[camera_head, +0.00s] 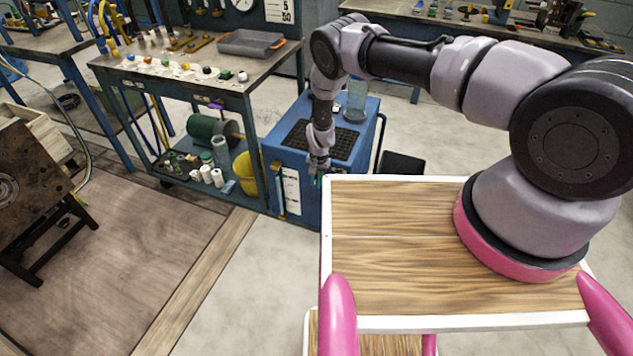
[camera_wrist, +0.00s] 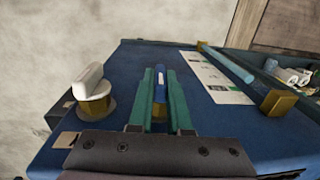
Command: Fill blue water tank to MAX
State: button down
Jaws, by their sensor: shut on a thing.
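The blue water tank (camera_head: 262,185) stands on the floor past my wooden deck, with a black grid (camera_head: 345,143) and a clear jug-like vessel (camera_head: 356,100) on top. My gripper (camera_head: 317,178) is low at its front face. In the wrist view the green fingers of my gripper (camera_wrist: 161,95) are shut on a small blue valve handle (camera_wrist: 160,82) over a brass fitting. A white handle (camera_wrist: 89,82) on a brass base is to its left. To the right are a pale blue gauge tube (camera_wrist: 232,66) and a white scale card (camera_wrist: 205,72). The water level is unclear.
A blue workbench (camera_head: 180,75) with a grey tray (camera_head: 250,43) stands left of the tank. A yellow bucket (camera_head: 247,174) and white bottles (camera_head: 206,175) sit on its lower shelf. A dark box (camera_head: 403,164) is right of the tank. Open floor lies in front.

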aim_at(316, 177)
jog(key=shift+s+d+f+h, duration=0.15)
jog(key=shift+s+d+h, duration=0.05)
jog(key=shift+h, duration=0.3)
jog(key=shift+w, duration=0.1)
jog(key=c, duration=0.9)
grip_release()
jog(key=shift+o, duration=0.2)
jog(key=shift+a, duration=0.15)
notch_tip(316, 177, up, 11)
jog(key=shift+w+a+r, duration=0.1)
